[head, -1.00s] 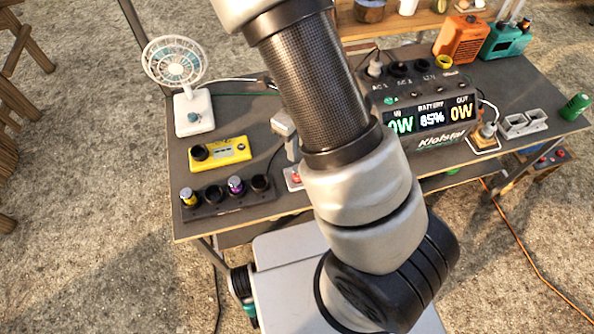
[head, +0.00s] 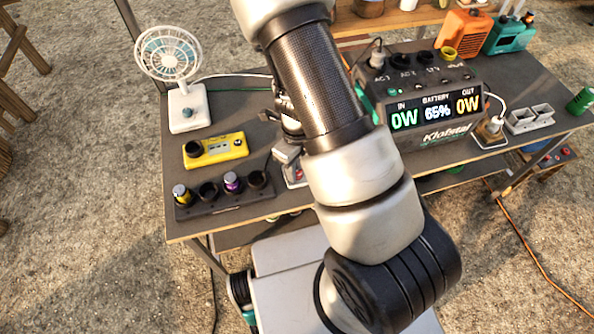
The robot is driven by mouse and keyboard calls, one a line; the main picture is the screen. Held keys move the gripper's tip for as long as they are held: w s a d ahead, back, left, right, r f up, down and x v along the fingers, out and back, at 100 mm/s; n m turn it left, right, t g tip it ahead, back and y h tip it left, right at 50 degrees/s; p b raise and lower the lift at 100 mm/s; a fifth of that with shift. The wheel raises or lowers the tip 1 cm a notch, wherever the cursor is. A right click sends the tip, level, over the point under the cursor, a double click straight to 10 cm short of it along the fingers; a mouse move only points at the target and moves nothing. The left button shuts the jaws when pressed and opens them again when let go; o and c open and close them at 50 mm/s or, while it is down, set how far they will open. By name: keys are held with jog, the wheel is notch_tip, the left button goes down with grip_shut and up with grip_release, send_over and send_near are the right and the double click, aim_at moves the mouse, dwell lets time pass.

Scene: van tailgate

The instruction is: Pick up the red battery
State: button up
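A small patch of red (head: 299,173) shows on or in a pale item beside my arm; it may be the red battery, but most of it is hidden. My gripper (head: 289,155) is over the table right next to it, mostly behind my arm. Its fingertips and anything between them cannot be made out. A black holder (head: 222,208) with round sockets stands at the table's front left. It holds a yellow battery (head: 182,194) and a purple battery (head: 232,182); its other sockets look empty.
A yellow tester (head: 215,150) with a dark round socket lies behind the holder. A white fan (head: 184,108) stands at the back left. A large power station (head: 436,118) reading 65% stands right of my arm, with a grey double-slot piece (head: 530,118) beyond it.

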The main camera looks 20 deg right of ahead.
aim_at(297, 164)
grip_shut()
jog(key=shift+r, duration=0.15)
notch_tip(297, 164, up, 10)
jog(key=p, duration=0.4)
